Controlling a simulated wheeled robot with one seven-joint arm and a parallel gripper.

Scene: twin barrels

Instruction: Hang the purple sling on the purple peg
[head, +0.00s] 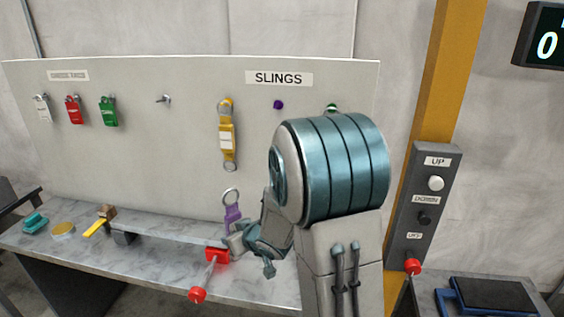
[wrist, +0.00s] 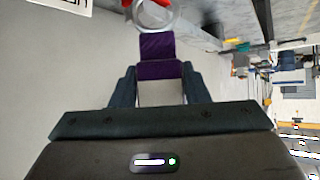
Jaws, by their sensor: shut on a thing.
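The purple sling (head: 232,213) is a strap with a metal ring at its top. My gripper (head: 237,238) is shut on it and holds it upright above the bench, in front of the board. In the wrist view the purple strap (wrist: 158,48) sits between the two fingers of my gripper (wrist: 160,82), with the ring beyond the fingertips. The purple peg (head: 278,104) is bare, on the board under the SLINGS label, up and to the right of the sling. My arm hides part of the board right of the sling.
A yellow sling (head: 227,135) hangs left of the purple peg. A green peg (head: 331,107) shows just above my arm. Red and green padlocks (head: 74,110) hang at far left. A button box (head: 425,205) is at right.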

